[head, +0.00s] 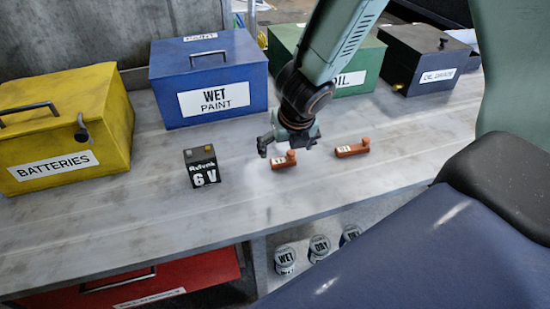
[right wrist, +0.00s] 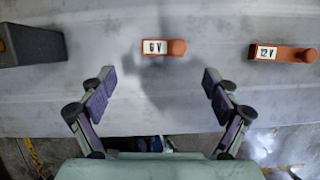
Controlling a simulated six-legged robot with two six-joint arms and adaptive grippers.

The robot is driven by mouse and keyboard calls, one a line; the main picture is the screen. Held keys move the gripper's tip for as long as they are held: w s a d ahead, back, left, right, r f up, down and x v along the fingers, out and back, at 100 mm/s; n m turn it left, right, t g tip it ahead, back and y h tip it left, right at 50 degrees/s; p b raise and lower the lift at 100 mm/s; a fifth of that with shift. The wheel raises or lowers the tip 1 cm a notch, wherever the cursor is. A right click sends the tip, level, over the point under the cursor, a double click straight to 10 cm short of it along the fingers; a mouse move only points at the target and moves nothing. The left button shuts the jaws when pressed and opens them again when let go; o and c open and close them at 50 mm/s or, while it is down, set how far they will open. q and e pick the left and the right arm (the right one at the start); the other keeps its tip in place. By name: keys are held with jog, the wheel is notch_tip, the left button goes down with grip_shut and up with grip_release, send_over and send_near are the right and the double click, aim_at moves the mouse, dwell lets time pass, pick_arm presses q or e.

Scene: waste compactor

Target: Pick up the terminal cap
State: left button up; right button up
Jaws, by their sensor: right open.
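Two orange-red terminal caps lie on the grey bench top. The one labelled 6 V (head: 284,160) is nearer my right gripper, and in the right wrist view this 6 V cap (right wrist: 163,47) lies ahead of and between the fingers. The 12 V cap (head: 353,149) lies to its right, and also shows in the right wrist view (right wrist: 283,53). My right gripper (head: 287,143) is open and empty, over the bench by the 6 V cap and apart from it in the right wrist view (right wrist: 158,78). My left gripper is out of view.
A black 6 V battery (head: 202,167) stands left of the caps. Behind are a yellow batteries box (head: 105,120), blue wet paint box (head: 180,65), green oil box (head: 350,80) and dark box (head: 430,60). Cans (head: 285,260) and a red box (head: 200,270) sit below the bench.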

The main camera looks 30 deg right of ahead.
aim_at(283, 162)
jog(key=shift+d+f+b, duration=0.3)
jog(key=shift+d+f, duration=0.45)
jog(key=shift+f, duration=0.3)
jog(key=f, duration=0.1)
jog(key=w+f+b, duration=0.1)
jog(key=w+f, duration=0.1)
jog(key=f, duration=0.1)
jog(key=shift+w+a, duration=0.15)
jog(key=shift+a, duration=0.15)
jog(key=shift+d+f, duration=0.1)
jog(key=shift+d, duration=0.3)
jog(key=shift+w+a, duration=0.1)
jog(key=shift+a, duration=0.25)
jog(key=c, duration=0.5)
jog(key=shift+s+d, duration=0.2)
jog(key=shift+d, duration=0.1)
jog(key=c, duration=0.4)
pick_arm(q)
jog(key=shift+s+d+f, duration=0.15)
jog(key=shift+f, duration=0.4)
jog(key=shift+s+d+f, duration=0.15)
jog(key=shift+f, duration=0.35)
pick_arm(e)
jog(key=shift+a, duration=0.15)
jog(key=shift+c, duration=0.7)
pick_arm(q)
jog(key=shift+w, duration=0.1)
pick_arm(e)
jog(key=shift+w+a, duration=0.1)
